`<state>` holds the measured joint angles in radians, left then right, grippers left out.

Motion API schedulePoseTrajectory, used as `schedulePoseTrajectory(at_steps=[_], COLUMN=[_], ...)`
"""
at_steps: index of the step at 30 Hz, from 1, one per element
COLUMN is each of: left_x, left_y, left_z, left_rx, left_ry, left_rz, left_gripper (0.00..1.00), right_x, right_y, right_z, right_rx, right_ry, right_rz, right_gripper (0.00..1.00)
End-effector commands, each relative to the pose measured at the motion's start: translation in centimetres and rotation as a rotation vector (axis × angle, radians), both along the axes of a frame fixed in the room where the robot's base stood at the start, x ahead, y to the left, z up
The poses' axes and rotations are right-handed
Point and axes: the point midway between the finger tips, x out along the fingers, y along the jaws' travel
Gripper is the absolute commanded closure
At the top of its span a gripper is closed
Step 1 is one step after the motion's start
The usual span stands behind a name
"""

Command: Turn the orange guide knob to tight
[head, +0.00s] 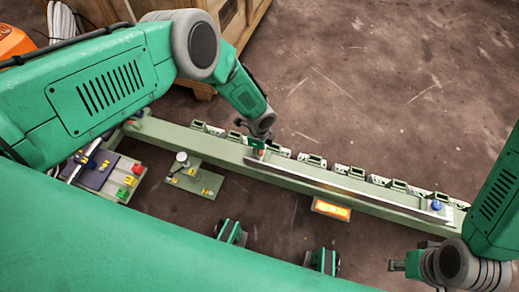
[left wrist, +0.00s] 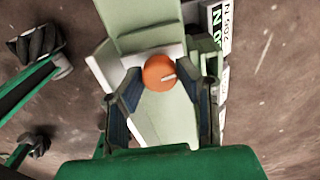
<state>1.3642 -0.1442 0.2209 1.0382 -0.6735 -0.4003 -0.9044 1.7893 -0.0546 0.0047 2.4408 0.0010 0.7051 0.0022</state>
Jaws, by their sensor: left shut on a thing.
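The orange guide knob (left wrist: 160,71) is round with a short white mark pointing right and slightly down in the left wrist view. It sits on the pale green rail (left wrist: 165,115). My left gripper (left wrist: 161,82) has one dark finger on each side of the knob and is shut on it. In the head view my left gripper (head: 258,148) reaches down to the left part of the long rail (head: 340,189), mostly covering the knob. My right gripper (head: 398,265) hangs at the lower right, apart from the rail; its finger opening is unclear.
A blue knob (head: 436,205) stands at the rail's right end. Several small modules (head: 312,160) line its far side. A glowing orange panel (head: 331,209) is on the near side. A green plate (head: 195,179) and a button panel (head: 125,180) lie left. The floor beyond is clear.

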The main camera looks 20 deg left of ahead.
Motion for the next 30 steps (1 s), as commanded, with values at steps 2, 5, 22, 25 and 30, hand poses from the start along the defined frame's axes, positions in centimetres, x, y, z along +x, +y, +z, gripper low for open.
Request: schedulePoseTrajectory(at_steps=[2,5,22,25,30], left_x=[0.2,0.2,0.1,0.1,0.3], left_y=[0.1,0.1,0.0,0.1,0.1], left_z=[0.1,0.1,1.2,2.6,5.3], left_rx=[0.001,0.001,0.001,0.002,0.002], left_ry=[-0.004,-0.004,0.0,0.0,-0.004], left_rz=[0.001,0.001,0.0,-0.001,0.0], left_gripper=[0.99,0.99,0.5,0.5,0.5], right_x=[0.0,0.0,-0.2,-0.1,-0.1], right_y=[0.0,0.0,0.0,0.0,0.0], right_z=[0.0,0.0,0.1,0.1,0.1], right_rx=[0.0,0.0,0.0,0.0,0.0], right_ry=[0.0,0.0,-0.003,-0.003,-0.003], right_rz=[0.0,0.0,0.0,0.0,0.0], right_gripper=[0.72,0.72,0.72,0.72,0.72])
